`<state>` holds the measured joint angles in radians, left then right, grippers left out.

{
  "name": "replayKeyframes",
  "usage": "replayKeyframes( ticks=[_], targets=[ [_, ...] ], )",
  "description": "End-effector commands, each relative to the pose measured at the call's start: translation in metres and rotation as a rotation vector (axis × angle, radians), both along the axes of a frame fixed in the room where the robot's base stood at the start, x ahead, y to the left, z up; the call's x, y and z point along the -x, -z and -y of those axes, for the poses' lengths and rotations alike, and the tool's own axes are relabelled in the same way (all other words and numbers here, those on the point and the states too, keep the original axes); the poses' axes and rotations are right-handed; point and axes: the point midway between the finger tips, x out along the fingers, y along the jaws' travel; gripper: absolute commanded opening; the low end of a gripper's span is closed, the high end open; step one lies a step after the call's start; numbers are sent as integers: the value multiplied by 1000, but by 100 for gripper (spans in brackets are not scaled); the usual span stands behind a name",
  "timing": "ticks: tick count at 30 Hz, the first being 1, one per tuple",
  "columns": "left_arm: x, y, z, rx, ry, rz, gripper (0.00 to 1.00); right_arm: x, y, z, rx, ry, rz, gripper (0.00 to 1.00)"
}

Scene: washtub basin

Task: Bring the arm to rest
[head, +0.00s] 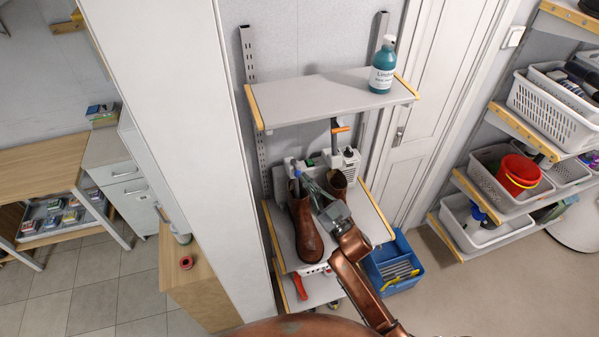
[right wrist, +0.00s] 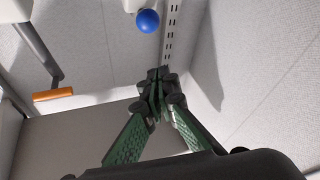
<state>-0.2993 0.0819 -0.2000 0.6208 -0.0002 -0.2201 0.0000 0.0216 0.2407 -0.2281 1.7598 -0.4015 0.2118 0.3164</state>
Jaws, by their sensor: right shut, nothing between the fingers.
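My right arm (head: 354,262) reaches up from the bottom of the head view over the shelf unit. Its gripper (head: 304,178) is in front of a light grey device, between two brown boots. In the right wrist view the green fingers (right wrist: 158,88) meet at their tips, shut and empty. The left boot (head: 304,232) stands upright on the middle shelf. The other boot (head: 337,184) is partly hidden behind the gripper. My left gripper is in neither view.
The middle shelf (head: 374,228) holds the boots and device. Above the gripper is an upper shelf (head: 318,101) with a teal bottle (head: 383,68). A blue ball knob (right wrist: 148,21) and an orange-tipped lever (right wrist: 52,94) are near the fingers. A blue crate (head: 394,285) stands at right.

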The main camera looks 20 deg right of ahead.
Motion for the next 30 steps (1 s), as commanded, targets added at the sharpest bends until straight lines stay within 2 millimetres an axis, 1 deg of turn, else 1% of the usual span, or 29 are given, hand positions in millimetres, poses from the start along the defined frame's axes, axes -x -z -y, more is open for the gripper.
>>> replayKeyframes(
  ticks=[1, 3, 6, 9, 17, 20, 23, 25, 28, 29, 30],
  targets=[
    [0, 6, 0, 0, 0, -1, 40, 10, 6, 5, 1, 0, 0, 0],
    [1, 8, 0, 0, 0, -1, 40, 21, 10, 9, 1, 0, 0, 0],
    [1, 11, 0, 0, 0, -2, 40, 33, 13, 14, -1, -1, 2, 0],
    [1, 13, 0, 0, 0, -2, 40, 41, 15, 18, 1, -1, 2, 0],
    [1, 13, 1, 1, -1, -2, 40, 45, 15, 19, 0, -1, 3, 0],
    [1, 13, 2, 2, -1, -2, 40, 45, 19, 24, -1, 18, -17, 0],
    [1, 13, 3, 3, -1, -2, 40, 46, 33, 40, -11, 83, -90, 0],
    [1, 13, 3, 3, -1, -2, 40, 50, 52, 59, -19, 157, -181, 0],
    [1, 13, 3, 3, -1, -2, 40, 66, 90, 92, -30, 277, -355, 0],
    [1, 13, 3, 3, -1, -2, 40, 73, 103, 101, -33, 311, -413, 0],
    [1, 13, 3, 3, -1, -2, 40, 85, 119, 112, -35, 352, -489, 0]
  ],
)
